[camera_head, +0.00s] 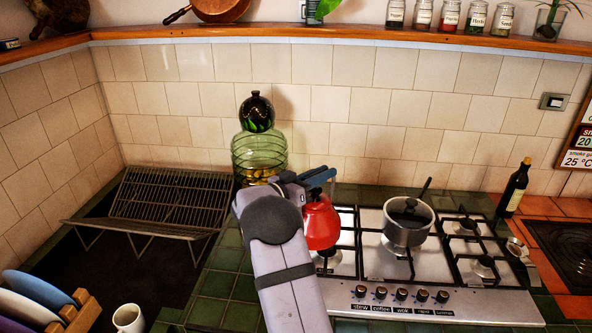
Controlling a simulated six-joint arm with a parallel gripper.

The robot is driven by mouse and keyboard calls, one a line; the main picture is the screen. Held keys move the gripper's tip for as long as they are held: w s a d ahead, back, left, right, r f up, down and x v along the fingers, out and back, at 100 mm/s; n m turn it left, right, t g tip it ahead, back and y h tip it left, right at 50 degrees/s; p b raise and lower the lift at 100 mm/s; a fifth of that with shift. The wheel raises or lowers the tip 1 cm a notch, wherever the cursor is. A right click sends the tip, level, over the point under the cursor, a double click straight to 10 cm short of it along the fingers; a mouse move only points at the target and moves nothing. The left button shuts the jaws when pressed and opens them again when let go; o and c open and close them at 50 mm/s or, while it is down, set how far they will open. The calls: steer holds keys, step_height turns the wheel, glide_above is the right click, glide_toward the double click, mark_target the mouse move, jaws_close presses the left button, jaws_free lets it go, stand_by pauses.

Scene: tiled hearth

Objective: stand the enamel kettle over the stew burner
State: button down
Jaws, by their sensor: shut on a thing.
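The red enamel kettle (321,224) is at the left part of the gas hob (440,306). My gripper (319,180) is shut on the top of the kettle, at its handle, which is mostly hidden by the jaws. The kettle looks upright. A front-left burner (328,255) shows just below the kettle's base. I cannot tell whether the base touches the grate or hangs above it. The leftmost knob (360,291) has the label "stew" under it. My arm and the kettle hide the hob's left edge and any burner behind the kettle.
A grey saucepan (407,232) with its handle to the back stands on the hob's middle. Burners on the right are bare. A green glass jar (257,160) stands behind my arm, a wire rack (165,203) is left, and a dark bottle (514,188) is right.

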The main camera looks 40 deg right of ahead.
steer(key=shift+n+t, duration=0.4)
steer(key=shift+t, duration=0.3)
steer(key=shift+s+d+f+p, duration=0.1)
steer(key=shift+s+d+p, duration=0.2)
steer(key=shift+d, duration=0.5)
steer(key=shift+s+d+p, duration=0.15)
steer(key=shift+d+p, duration=0.3)
steer(key=shift+d, duration=0.35)
steer(key=shift+s+d+f+p, duration=0.1)
steer(key=shift+s+d+p, duration=0.2)
steer(key=shift+d, duration=0.5)
steer(key=shift+w, duration=0.1)
